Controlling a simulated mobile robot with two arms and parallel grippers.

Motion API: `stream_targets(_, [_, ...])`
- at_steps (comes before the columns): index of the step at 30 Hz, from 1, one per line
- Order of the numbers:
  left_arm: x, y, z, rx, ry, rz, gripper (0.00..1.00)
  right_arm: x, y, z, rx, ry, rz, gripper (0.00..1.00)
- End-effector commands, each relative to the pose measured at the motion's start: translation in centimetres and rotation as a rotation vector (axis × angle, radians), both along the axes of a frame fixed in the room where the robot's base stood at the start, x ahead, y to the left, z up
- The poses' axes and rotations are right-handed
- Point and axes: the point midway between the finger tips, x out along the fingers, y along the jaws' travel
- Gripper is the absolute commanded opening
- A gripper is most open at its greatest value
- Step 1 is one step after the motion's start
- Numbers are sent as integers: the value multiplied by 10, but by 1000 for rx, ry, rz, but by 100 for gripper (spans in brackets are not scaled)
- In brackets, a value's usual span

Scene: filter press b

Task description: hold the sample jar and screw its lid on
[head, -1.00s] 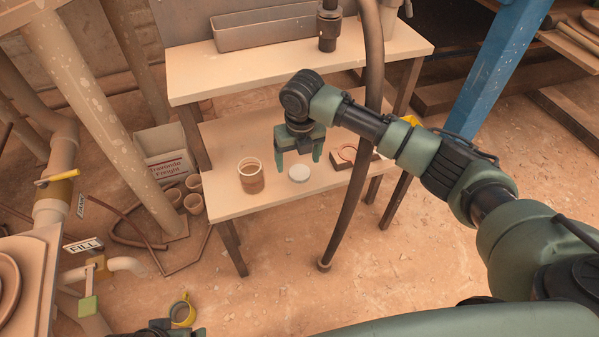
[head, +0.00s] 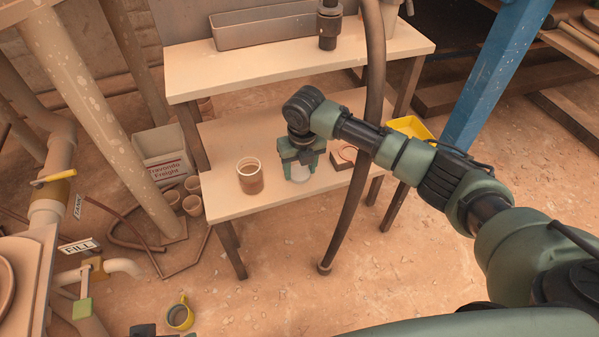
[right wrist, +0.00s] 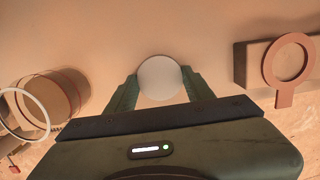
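The sample jar (head: 251,181), brown with a pale open rim, stands upright on the lower bench (head: 228,206). In the right wrist view the jar (right wrist: 60,96) is at the left. The round white lid (head: 299,175) lies on the bench to the right of the jar. My right gripper (head: 301,168) points down over the lid, open, one finger on each side. In the right wrist view the lid (right wrist: 160,78) sits between the fingertips, with little gap; contact is unclear. A dark piece of my left arm (head: 143,329) barely shows at the bottom edge; its fingers cannot be made out.
A dark block with a reddish ring (right wrist: 289,63) lies right of the lid. A brown hose (head: 350,195) hangs in front of the bench. The upper shelf (head: 200,78) overhangs behind. A yellow tray (head: 410,127) is at the right.

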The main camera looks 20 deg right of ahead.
Motion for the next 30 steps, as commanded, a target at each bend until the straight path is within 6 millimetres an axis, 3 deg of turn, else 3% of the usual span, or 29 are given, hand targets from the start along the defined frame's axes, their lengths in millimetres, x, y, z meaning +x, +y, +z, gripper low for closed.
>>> stream_targets(11, [0,0,0,0,0,0,81,0,0,1,0,-1,0,15])
stream_targets(16, [1,0,1,0,-2,0,81,1,0,12,0,-2,0,15])
stream_targets(20, [7,-2,-16,-1,11,-1,81,1,0,34,0,-5,1,15])
stream_targets(30, [16,-4,-85,2,51,-7,81,2,0,120,0,-6,1,15])
